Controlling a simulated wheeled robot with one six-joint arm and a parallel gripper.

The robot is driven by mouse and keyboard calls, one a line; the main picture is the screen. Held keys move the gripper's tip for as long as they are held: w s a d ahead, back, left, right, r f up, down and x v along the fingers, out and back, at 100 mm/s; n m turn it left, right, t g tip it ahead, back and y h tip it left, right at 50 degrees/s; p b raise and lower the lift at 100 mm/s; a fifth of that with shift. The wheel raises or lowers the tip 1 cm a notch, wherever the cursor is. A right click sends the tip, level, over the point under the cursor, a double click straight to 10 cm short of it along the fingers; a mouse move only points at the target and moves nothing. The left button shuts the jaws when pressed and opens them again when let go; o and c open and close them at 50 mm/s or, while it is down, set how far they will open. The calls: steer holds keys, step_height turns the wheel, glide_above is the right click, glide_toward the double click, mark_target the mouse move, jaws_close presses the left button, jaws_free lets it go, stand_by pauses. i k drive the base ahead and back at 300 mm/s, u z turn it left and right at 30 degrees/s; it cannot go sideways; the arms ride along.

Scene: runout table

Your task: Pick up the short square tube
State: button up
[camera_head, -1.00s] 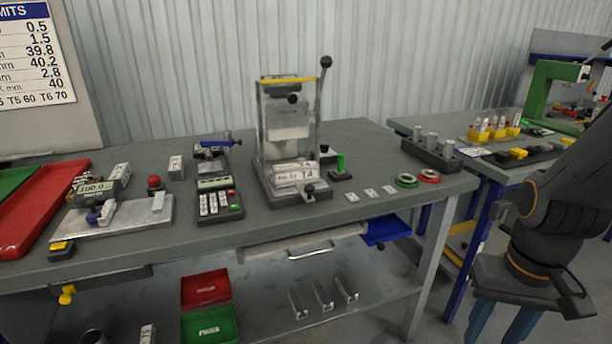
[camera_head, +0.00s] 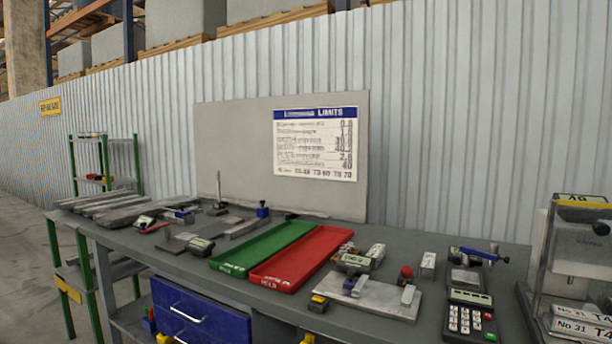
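I cannot pick out the short square tube for certain. Several long grey bars (camera_head: 112,204) lie side by side at the left end of the grey table (camera_head: 225,292). Shorter grey pieces (camera_head: 243,228) lie between them and the green tray. A small upright grey block (camera_head: 428,264) stands right of the red tray, and another pale block (camera_head: 376,254) is beside a small display unit. I cannot tell whether any of these is a hollow tube. My gripper is not in view.
A green tray (camera_head: 232,267) and a red tray (camera_head: 282,280) lie side by side mid-table. A flat metal fixture (camera_head: 372,297), a keypad device (camera_head: 468,313) and a clear-guarded press (camera_head: 548,262) stand to the right. Blue drawers (camera_head: 187,315) are below. A green-framed rack (camera_head: 135,165) is at left.

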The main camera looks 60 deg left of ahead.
mark_target(586, 324)
steer(key=z, duration=2.95)
steer(key=k, duration=1.55)
steer(key=u, duration=2.9)
steer(key=i, duration=0.1)
steer(key=z, duration=0.45)
